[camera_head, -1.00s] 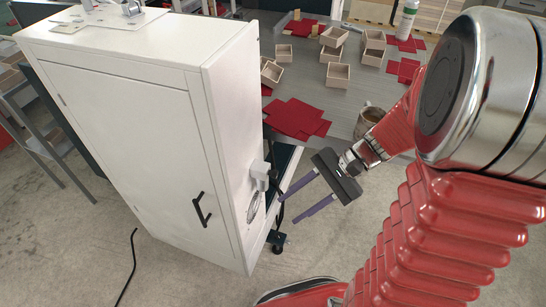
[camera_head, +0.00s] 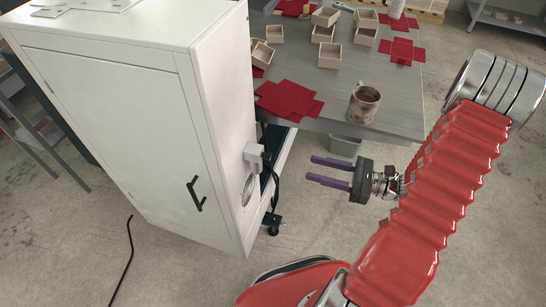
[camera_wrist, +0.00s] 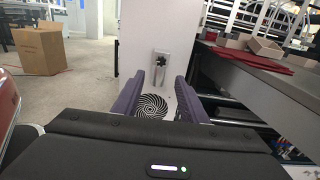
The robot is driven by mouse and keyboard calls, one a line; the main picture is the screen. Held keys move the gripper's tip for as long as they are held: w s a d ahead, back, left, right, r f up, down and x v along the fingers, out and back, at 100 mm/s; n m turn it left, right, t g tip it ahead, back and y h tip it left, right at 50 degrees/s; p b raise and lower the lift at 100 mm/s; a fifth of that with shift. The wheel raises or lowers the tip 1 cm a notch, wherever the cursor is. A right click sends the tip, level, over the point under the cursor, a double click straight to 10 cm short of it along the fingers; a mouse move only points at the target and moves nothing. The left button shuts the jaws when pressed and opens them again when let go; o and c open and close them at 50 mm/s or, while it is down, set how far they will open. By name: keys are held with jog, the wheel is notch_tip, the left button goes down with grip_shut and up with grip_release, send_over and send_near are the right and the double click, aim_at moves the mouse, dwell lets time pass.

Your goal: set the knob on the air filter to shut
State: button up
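A tall white cabinet (camera_head: 115,120) stands at the left. On its right side are a small pale fitting (camera_head: 253,153) and, below it, a round vent grille (camera_head: 249,189). In the wrist view, the fitting (camera_wrist: 161,60) has a dark part on its front, and the spiral-slotted grille (camera_wrist: 152,106) shows between the fingers. I cannot make out a separate knob or its setting. My gripper (camera_head: 310,169) is open and empty, to the right of the cabinet, with its purple fingers pointing at the cabinet's side and well apart from it.
A grey worktable (camera_head: 390,110) behind holds small boxes, red sheets and a mug (camera_head: 363,103). A grey bin (camera_head: 345,146) stands beneath its edge. A cardboard box (camera_wrist: 40,50) stands on the floor at left in the wrist view. Open floor lies around my gripper.

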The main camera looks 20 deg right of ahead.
aim_at(271, 156)
jog(key=shift+d, duration=0.15)
jog(key=shift+x, duration=6.95)
jog(key=shift+w+d, duration=0.1)
